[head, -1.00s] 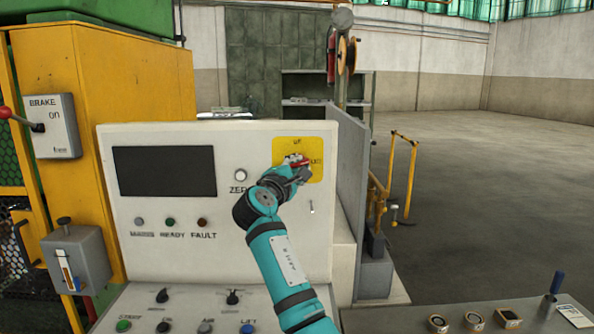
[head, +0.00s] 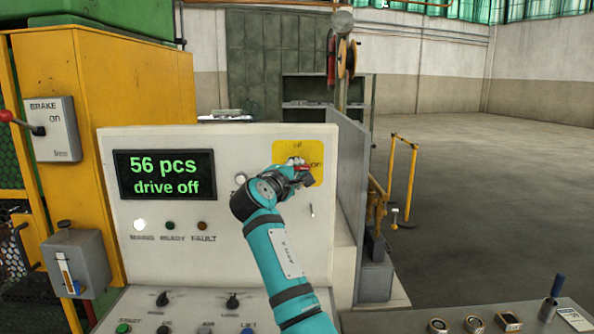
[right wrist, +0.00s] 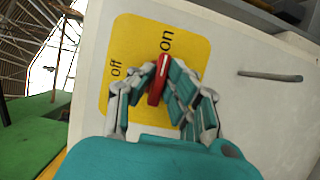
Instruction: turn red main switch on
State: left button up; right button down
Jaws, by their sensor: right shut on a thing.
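The red main switch (right wrist: 158,80) sits on a yellow plate (right wrist: 120,52) marked "off" and "on". In the right wrist view its handle, with a white line, points towards the "on" word. My right gripper (right wrist: 160,82) is shut on the switch handle, a finger on each side. In the head view the right gripper (head: 298,170) covers most of the switch on the yellow plate (head: 284,148). The display (head: 165,175) reads "56 pcs" and "drive off" in green. The lamp at the left (head: 140,224) is lit white. My left gripper is not in view.
The white panel (head: 235,143) also has a ready lamp (head: 172,226), a fault lamp (head: 202,226) and a sloped desk with knobs (head: 162,299). A brake lever box (head: 50,130) is at the left. A grey side plate (head: 347,165) stands right of the panel.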

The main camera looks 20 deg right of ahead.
jog(key=c, duration=1.3)
grip_release()
jog(key=shift+c, duration=0.2)
jog(key=v, duration=0.7)
jog(key=shift+s, duration=0.25)
jog(key=shift+a+f, duration=0.1)
